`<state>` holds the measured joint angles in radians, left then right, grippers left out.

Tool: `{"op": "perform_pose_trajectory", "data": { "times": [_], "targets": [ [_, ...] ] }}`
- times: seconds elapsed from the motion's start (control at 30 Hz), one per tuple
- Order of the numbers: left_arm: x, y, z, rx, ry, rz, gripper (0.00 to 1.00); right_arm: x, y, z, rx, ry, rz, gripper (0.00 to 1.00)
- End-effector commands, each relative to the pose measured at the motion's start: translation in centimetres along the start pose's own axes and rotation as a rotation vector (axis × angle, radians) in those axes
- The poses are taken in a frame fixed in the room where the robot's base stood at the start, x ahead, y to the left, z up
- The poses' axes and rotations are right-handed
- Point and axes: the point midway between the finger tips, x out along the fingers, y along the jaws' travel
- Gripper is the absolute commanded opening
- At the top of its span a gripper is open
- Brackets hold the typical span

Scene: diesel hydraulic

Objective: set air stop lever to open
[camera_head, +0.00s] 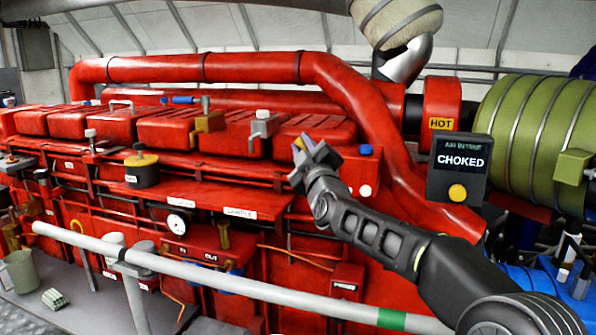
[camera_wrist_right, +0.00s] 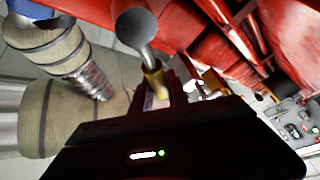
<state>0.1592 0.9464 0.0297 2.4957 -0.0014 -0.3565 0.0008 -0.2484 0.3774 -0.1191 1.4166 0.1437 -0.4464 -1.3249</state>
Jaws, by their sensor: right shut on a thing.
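My right gripper (camera_head: 312,155) reaches in from the lower right, in front of the red engine (camera_head: 225,130), at the right end of the row of red covers. In the right wrist view its fingers (camera_wrist_right: 165,92) are shut around a lever (camera_wrist_right: 138,28) with a grey rounded end and a brass-yellow part at the jaws. I take this to be the air stop lever; in the head view it is mostly hidden by the gripper. A dark air intake display (camera_head: 460,167) reads "CHOKED" above a lit yellow lamp. My left gripper is not in view.
A thick red pipe (camera_head: 410,185) curves down just right of the gripper. A grey handrail (camera_head: 230,285) with a green band crosses the front. A ribbed green cylinder (camera_head: 535,125) is at the right. A mug (camera_head: 20,270) stands at lower left.

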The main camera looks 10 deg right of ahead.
Motion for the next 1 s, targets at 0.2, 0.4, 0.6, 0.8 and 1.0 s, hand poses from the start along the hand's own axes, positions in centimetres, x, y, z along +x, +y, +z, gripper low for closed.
{"op": "perform_pose_trajectory", "data": {
  "times": [0.2,0.4,0.6,0.8,1.0],
  "targets": [
    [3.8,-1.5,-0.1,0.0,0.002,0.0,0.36,-0.6,1.3,0.4,0.17,0.041,0.112,0.0],
    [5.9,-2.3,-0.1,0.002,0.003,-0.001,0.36,-1.1,3.1,0.6,0.327,0.078,0.214,0.0],
    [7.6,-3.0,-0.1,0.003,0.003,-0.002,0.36,-1.8,4.6,1.1,0.478,0.113,0.311,0.0],
    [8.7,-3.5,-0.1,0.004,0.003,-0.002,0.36,-2.4,5.8,1.6,0.602,0.142,0.392,0.0],
    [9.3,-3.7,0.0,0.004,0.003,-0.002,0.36,-2.8,6.6,2.0,0.68,0.159,0.443,0.0]
  ]
}}
